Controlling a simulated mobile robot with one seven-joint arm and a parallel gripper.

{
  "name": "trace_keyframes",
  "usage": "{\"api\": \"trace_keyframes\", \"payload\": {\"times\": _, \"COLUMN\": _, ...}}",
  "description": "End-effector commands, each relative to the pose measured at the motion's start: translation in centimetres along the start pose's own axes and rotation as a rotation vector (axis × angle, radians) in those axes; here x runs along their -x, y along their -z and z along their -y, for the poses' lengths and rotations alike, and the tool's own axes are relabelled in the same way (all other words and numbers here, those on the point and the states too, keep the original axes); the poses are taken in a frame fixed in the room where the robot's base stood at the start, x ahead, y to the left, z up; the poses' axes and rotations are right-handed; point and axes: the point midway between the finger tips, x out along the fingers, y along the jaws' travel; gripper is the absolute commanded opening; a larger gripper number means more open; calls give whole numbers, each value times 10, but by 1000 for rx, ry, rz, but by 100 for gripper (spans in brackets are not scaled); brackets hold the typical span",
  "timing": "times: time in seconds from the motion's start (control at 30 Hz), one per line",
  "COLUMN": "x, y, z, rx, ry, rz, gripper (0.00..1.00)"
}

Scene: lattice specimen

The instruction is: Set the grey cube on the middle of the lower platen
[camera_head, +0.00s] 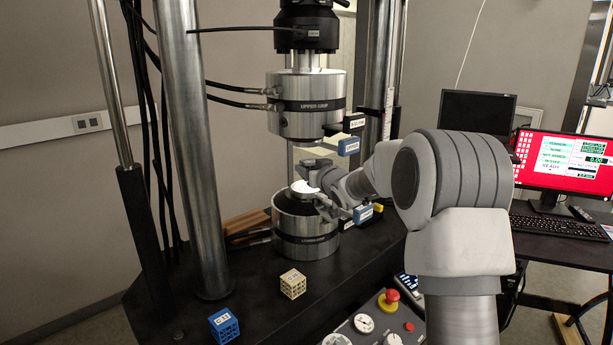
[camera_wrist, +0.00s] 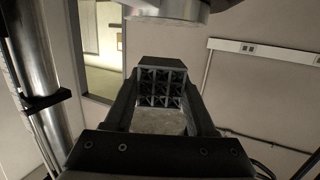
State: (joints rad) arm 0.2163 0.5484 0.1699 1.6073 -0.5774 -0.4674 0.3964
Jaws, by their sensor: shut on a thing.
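The grey cube (camera_wrist: 162,88), an open lattice, sits between the two fingers of my gripper (camera_wrist: 160,104) in the wrist view. My gripper is shut on it. In the head view my gripper (camera_head: 326,204) is at the lower platen, on top of the lower grip (camera_head: 306,236), between the machine's columns. The cube is not clearly visible there, hidden by my gripper and arm. A pale flat surface (camera_wrist: 160,122) shows below the cube in the wrist view. I cannot tell whether the cube touches the platen or is a little above it.
The upper grip (camera_head: 306,108) hangs above my gripper; its underside (camera_wrist: 165,10) tops the wrist view. A steel column (camera_head: 192,150) stands left. A blue cube (camera_head: 224,326) and a cream cube (camera_head: 293,284) sit on the black base. A red button (camera_head: 392,296) is front right.

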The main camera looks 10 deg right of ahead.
Motion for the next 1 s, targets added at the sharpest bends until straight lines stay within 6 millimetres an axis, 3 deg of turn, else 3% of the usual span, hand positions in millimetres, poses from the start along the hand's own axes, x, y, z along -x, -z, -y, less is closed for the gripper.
{"api": "trace_keyframes", "payload": {"times": 0.37, "x": -26, "y": 4, "z": 0, "rx": 0, "ry": 1, "rz": 0, "gripper": 2}}
{"api": "trace_keyframes", "payload": {"times": 0.5, "x": -30, "y": -22, "z": 1, "rx": 0, "ry": 2, "rz": 4, "gripper": 2}}
{"api": "trace_keyframes", "payload": {"times": 0.6, "x": -31, "y": -31, "z": 1, "rx": 0, "ry": 1, "rz": 2, "gripper": 2}}
{"api": "trace_keyframes", "payload": {"times": 0.97, "x": -32, "y": -36, "z": 0, "rx": 0, "ry": 0, "rz": 0, "gripper": 2}}
{"api": "trace_keyframes", "payload": {"times": 1.0, "x": -31, "y": -35, "z": 0, "rx": 0, "ry": 0, "rz": 0, "gripper": 59}}
